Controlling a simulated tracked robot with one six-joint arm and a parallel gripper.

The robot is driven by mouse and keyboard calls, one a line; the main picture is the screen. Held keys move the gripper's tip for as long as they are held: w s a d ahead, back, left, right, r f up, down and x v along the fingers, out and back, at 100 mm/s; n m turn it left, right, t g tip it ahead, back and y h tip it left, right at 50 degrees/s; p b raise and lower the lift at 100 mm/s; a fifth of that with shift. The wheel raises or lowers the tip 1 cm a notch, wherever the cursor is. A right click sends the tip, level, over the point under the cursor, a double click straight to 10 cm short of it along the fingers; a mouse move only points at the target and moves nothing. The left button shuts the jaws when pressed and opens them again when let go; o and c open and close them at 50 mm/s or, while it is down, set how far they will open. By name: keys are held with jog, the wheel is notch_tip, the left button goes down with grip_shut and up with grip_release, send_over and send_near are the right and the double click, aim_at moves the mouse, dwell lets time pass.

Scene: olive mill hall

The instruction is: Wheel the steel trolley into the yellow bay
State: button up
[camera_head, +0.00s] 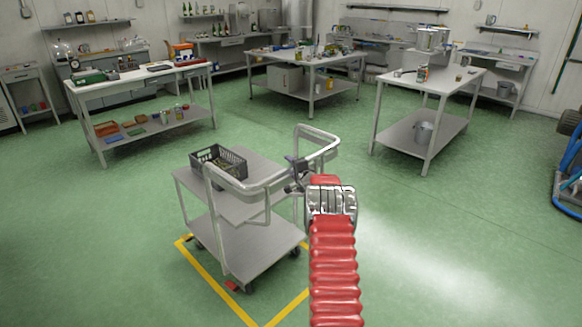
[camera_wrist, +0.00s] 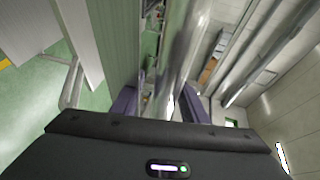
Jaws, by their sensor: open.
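The steel trolley (camera_head: 245,245) has two shelves and tubular handles and stands upright on the green floor. A yellow floor outline, the bay (camera_head: 207,273), runs around its base. The wheels that show appear to be inside the lines, but the trolley hides part of the outline. A black crate (camera_head: 234,160) with dark contents sits on its top shelf. My gripper (camera_head: 298,172) is open at the trolley's right-hand handle. In the wrist view, a steel bar (camera_wrist: 182,55) passes between or just in front of the dark purple fingers (camera_wrist: 160,103); contact cannot be told.
Blue equipment (camera_head: 568,190) is at the right edge. Open floor surrounds the trolley.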

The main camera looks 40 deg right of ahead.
jog(key=shift+r, duration=0.1)
jog(key=v, duration=1.3)
jog(key=shift+s, duration=0.35)
dwell(0.7)
